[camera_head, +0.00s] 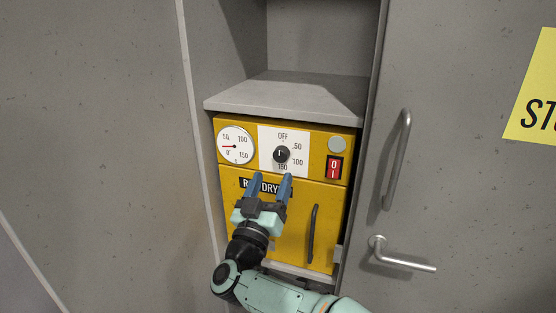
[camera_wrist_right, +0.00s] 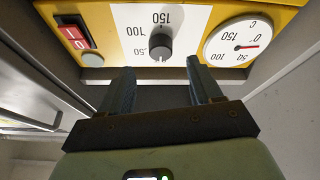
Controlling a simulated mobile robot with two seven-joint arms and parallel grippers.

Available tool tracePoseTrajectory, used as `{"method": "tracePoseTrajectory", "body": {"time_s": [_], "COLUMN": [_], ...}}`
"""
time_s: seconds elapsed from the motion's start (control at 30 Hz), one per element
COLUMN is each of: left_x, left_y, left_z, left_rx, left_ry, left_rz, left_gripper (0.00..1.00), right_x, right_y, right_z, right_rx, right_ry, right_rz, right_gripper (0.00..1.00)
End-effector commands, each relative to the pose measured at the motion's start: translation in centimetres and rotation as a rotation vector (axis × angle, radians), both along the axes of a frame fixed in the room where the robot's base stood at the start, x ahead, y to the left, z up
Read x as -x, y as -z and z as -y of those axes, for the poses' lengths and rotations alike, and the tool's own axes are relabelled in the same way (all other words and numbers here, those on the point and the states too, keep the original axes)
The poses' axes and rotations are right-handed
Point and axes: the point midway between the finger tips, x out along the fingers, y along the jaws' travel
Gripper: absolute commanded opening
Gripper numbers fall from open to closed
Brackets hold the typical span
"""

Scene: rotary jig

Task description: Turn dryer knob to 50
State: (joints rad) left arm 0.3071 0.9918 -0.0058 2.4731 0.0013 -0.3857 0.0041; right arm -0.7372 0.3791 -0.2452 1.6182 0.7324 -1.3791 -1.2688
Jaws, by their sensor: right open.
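The dryer knob (camera_head: 281,154) is a small dark round dial on a white plate in the head view. The plate is marked OFF at the top, 50 and 100 on the right, and 150 at the bottom. The knob's pale mark points up, toward OFF. In the right wrist view the knob (camera_wrist_right: 159,47) appears upside down, just beyond the fingers. My right gripper (camera_head: 272,177) is open and empty below the knob, its blue fingers pointing toward the panel. The fingers (camera_wrist_right: 160,68) are apart and not around the knob. My left gripper is not in view.
The yellow dryer (camera_head: 222,177) has a round gauge (camera_head: 236,145) left of the knob and a red switch (camera_head: 334,167) to the right. A dark handle (camera_head: 313,234) is on its lower door. A grey shelf (camera_head: 285,97) juts out above. A metal-handled grey door (camera_head: 480,210) stands right.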

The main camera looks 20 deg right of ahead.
Motion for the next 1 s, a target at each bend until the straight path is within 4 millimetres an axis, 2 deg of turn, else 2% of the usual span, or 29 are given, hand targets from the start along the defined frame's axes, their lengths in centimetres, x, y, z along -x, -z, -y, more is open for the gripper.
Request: {"method": "tracePoseTrajectory", "body": {"time_s": [0.1,0.3,0.73,0.9,1.0], "left_x": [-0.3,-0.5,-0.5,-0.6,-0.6], "left_y": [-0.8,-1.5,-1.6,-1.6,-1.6], "left_z": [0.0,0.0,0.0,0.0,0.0], "left_rx": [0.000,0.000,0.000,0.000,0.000], "left_ry": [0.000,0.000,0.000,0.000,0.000], "left_rz": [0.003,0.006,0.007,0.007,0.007], "left_gripper": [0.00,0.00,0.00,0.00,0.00], "right_x": [-1.9,-4.1,-4.8,-4.8,-4.8], "right_y": [-1.1,-2.0,-2.2,-2.2,-2.2], "right_z": [1.2,2.5,3.0,3.0,3.0], "right_rx": [0.002,0.001,0.000,0.000,0.000], "right_ry": [0.002,-0.001,-0.003,-0.003,-0.003], "right_rz": [0.002,0.000,-0.001,-0.001,0.000], "right_gripper": [0.64,0.64,0.64,0.09,0.08]}}
